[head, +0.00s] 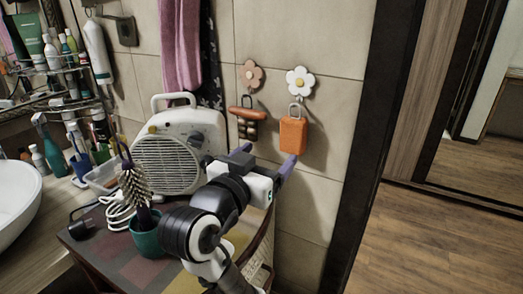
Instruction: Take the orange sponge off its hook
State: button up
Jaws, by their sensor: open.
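The orange sponge (292,135) is a small upright block hanging by a loop from the white flower hook (300,82) on the tiled wall. My gripper (266,160) is open, below and to the left of the sponge in the picture, with its purple fingers pointing toward the wall. One finger lies just under the sponge's lower edge in the picture. I cannot tell from this view how far the fingers are from the sponge or the wall. Nothing shows between the fingers.
A white fan heater (174,150) and a bristly brush in a green cup (147,235) stand on the cabinet by my arm. Floor at right is clear.

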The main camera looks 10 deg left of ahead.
aim_at(291, 126)
jog(key=p+x, duration=0.3)
jog(key=x, duration=1)
jog(key=shift+w, duration=0.15)
jog(key=c, duration=1)
jog(key=shift+r+p, duration=0.65)
jog(key=shift+r, duration=0.2)
jog(key=shift+c, duration=0.3)
jog(key=v, duration=0.8)
jog(key=shift+s, duration=0.25)
